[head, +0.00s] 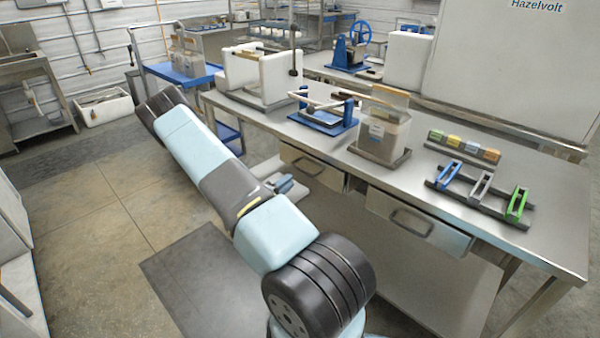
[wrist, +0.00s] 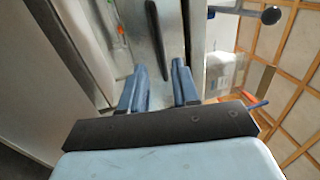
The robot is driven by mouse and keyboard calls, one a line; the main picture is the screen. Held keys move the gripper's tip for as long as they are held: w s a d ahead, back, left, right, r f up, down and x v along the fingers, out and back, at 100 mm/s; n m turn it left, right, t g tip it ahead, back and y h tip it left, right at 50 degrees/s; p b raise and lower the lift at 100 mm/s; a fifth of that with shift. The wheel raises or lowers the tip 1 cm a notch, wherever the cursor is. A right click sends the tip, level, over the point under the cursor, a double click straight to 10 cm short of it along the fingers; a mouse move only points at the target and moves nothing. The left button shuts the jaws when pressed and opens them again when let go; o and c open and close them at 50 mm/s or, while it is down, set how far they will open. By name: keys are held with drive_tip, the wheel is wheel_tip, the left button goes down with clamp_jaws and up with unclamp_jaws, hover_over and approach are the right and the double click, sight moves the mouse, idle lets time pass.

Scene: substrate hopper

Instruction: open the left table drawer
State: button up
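The left table drawer (head: 329,178) is under the steel workbench. Its front looks flush or nearly so; I cannot tell exactly. The dark handle (wrist: 155,36) lies ahead of the fingertips, roughly in line with the gap, on the grey drawer front (wrist: 136,30). Contact is not visible.
The right drawer (head: 452,240) with its own handle is beside it. The steel workbench (head: 545,215) carries a hopper container (head: 382,135), a blue-based fixture (head: 325,118) and a rack with coloured clips (head: 480,190). Open floor (head: 100,210) lies left of my arm.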

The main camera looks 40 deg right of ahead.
sight(302, 170)
drive_tip(key=x, duration=0.8)
drive_tip(key=shift+d, duration=0.25)
drive_tip(key=c, duration=0.5)
clamp_jaws()
